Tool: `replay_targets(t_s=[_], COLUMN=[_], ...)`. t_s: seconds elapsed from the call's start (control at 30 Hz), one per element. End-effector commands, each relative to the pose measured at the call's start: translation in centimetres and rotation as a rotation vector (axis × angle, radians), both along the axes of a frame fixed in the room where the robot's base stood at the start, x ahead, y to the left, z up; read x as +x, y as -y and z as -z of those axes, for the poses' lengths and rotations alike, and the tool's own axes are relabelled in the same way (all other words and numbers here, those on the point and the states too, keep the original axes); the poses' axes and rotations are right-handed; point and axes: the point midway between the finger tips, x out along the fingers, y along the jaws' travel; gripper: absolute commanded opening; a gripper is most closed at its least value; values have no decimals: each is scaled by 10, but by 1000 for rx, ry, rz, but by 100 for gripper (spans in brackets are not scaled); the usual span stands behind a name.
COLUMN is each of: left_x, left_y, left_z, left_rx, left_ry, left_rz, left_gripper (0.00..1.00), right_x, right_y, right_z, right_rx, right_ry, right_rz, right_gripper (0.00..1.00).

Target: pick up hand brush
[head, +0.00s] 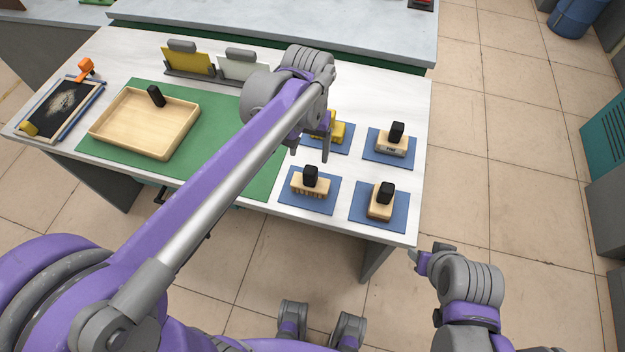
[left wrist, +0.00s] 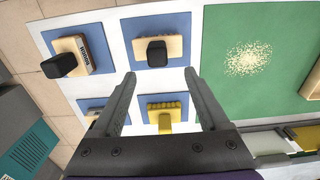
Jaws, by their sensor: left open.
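The hand brush is most likely the pale wooden block with bristle-like tufts and a black knob (head: 309,186), on the near-left blue mat. It also shows in the left wrist view as a wooden block with a black grip (left wrist: 174,45), just beyond my fingertips. My left gripper (head: 311,146) is open and empty above the table, over the area between this brush and a yellow tool (head: 338,132). In the left wrist view my left gripper (left wrist: 160,76) has its fingers wide apart. My right gripper (head: 424,260) is off the table's right side; its jaws are unclear.
A wooden block (head: 379,211) and a labelled block (head: 391,148), both with black knobs, sit on neighbouring blue mats. A wooden tray (head: 125,148) stands on the green mat (head: 111,153). Granules (left wrist: 247,58) lie on the green mat. My left arm crosses the table.

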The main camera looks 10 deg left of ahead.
Motion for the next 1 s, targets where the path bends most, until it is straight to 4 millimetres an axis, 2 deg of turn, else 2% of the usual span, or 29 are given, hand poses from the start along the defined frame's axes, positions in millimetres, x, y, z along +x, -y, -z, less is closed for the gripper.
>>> replay_targets(t_s=[0.1,0.33,0.6,0.9,1.0], left_x=[0,-2,-6,-6,-6], left_y=[0,1,5,4,4], left_z=[18,36,74,79,79], left_rx=[0,0,0,0,0], left_ry=[0,1,1,1,1], left_rz=[0,0,-1,0,0], left_gripper=[78,78,78,78,61], right_x=[0,-1,-1,-1,-1], right_y=[0,0,0,0,0], right_z=[2,3,6,6,6], right_rx=[0,0,0,0,0], right_ry=[-1,-1,-2,-2,-2], right_rz=[0,0,0,0,0], right_gripper=[50,50,50,50,50])
